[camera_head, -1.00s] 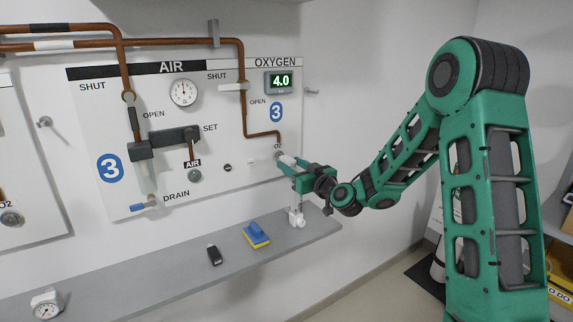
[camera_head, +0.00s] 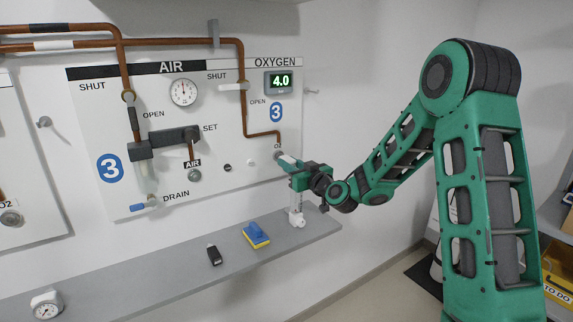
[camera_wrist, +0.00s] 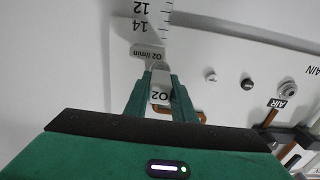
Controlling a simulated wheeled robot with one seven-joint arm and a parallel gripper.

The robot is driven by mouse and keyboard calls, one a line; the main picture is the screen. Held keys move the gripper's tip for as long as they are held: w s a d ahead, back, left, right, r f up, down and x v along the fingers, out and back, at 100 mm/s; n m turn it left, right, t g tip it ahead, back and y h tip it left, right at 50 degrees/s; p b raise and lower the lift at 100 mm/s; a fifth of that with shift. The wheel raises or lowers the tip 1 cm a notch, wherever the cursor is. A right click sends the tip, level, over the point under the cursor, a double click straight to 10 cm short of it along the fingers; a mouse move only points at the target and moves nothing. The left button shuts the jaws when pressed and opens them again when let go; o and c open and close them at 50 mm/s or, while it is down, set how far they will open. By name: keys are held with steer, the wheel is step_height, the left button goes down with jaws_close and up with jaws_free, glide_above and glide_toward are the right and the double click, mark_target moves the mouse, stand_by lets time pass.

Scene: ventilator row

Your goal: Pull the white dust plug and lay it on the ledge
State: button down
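My gripper (camera_head: 285,162) is at the oxygen outlet on the right of the wall panel. The grey ledge (camera_head: 175,278) runs below the panel.
The ledge is clear between the black item and the gauge.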

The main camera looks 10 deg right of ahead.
steer(key=shift+v, duration=1.15)
stand_by(1.2)
steer(key=v, duration=0.6)
steer(key=shift+s, duration=0.4)
stand_by(1.1)
steer(key=shift+d, duration=0.15)
